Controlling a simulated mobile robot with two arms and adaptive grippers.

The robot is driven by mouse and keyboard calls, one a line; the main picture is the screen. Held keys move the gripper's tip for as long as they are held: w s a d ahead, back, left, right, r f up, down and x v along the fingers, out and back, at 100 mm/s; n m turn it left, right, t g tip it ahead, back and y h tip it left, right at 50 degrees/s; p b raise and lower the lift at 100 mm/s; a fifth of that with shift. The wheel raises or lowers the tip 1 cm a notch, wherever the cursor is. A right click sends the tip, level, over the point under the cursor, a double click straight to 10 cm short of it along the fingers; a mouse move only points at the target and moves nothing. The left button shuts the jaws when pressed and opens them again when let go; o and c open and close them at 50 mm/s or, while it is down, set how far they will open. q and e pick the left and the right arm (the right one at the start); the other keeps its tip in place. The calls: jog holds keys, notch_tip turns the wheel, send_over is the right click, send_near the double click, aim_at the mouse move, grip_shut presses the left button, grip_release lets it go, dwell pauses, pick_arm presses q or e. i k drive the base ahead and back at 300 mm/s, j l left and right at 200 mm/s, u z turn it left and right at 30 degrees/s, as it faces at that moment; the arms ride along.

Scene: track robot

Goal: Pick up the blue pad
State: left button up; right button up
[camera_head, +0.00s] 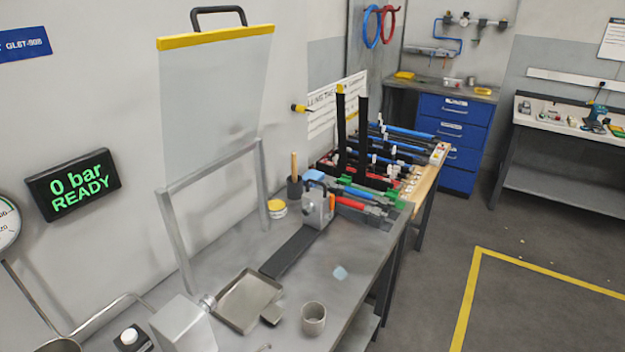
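A grey cup (313,319) and a shallow metal tray (247,301) stand nearer than the pad. A black strip (292,252) leads to a grey device (317,205). A clear guard (214,100) rises at left. Tools (375,165) crowd the far end.

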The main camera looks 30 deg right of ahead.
aim_at(318, 174)
jog(key=l+u, duration=0.15)
jog(key=l, duration=0.4)
jog(key=k+l+u, duration=0.15)
jog(key=l, duration=0.4)
jog(key=l+u, duration=0.15)
jog(key=l, duration=0.45)
jog(key=k+l+u, duration=0.1)
jog(key=l, duration=0.4)
